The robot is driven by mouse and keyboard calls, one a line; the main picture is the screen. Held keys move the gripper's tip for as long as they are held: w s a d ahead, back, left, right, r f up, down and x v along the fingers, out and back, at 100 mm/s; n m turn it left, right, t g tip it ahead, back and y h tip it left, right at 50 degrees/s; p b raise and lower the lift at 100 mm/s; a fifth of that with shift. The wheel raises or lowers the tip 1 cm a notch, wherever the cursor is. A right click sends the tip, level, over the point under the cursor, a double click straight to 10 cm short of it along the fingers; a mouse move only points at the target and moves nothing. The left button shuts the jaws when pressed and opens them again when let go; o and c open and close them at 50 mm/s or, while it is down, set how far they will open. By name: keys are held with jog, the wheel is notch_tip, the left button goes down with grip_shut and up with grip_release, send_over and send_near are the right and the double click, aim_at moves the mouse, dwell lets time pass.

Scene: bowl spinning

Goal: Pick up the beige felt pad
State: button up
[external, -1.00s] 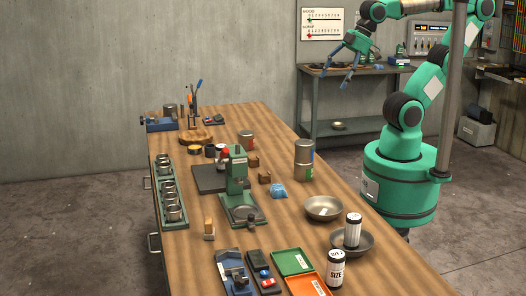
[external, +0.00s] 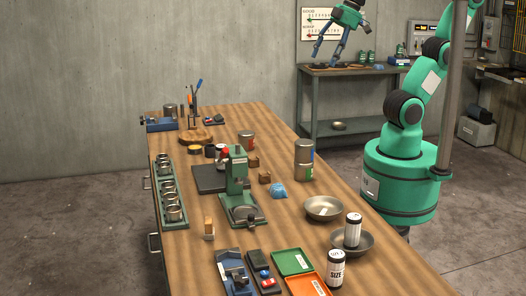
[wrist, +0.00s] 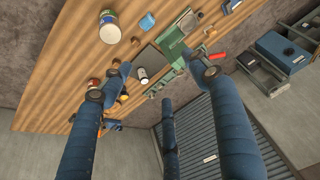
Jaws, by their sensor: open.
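I cannot pick out the beige felt pad with certainty. A small upright tan block (external: 208,228) with a pale base stands on the wooden bench (external: 290,235), left of the green press (external: 237,172); I cannot tell whether it is felt. My gripper (external: 325,58) is open and empty, high beyond the bench near the back wall, well away from the block. In the wrist view my blue fingers (wrist: 160,78) are spread wide, with the bench and the green press (wrist: 172,42) far below them.
Steel bowls (external: 323,208), a stacked tin (external: 303,160), a blue rag (external: 277,190), brown blocks (external: 264,177), a green tray (external: 293,262) and an orange tray (external: 308,285) crowd the bench. A rack of metal cups (external: 172,213) lines its left edge.

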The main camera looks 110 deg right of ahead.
jog(key=w+a+r+g+p, duration=0.1)
jog(key=w+a+r, duration=0.15)
jog(key=w, duration=0.45)
jog(key=w+a+r+g+p, duration=0.1)
jog(key=w+r, duration=0.3)
jog(key=w, duration=0.3)
jog(key=m+g+p, duration=0.2)
jog(key=g+p, duration=0.1)
jog(key=p, duration=0.3)
send_over(208, 220)
notch_tip(208, 220, down, 41)
jog(key=shift+r, duration=0.2)
jog(key=shift+d+f, duration=0.1)
notch_tip(208, 220, down, 8)
jog(key=shift+w+f, duration=0.1)
jog(key=shift+f, duration=0.1)
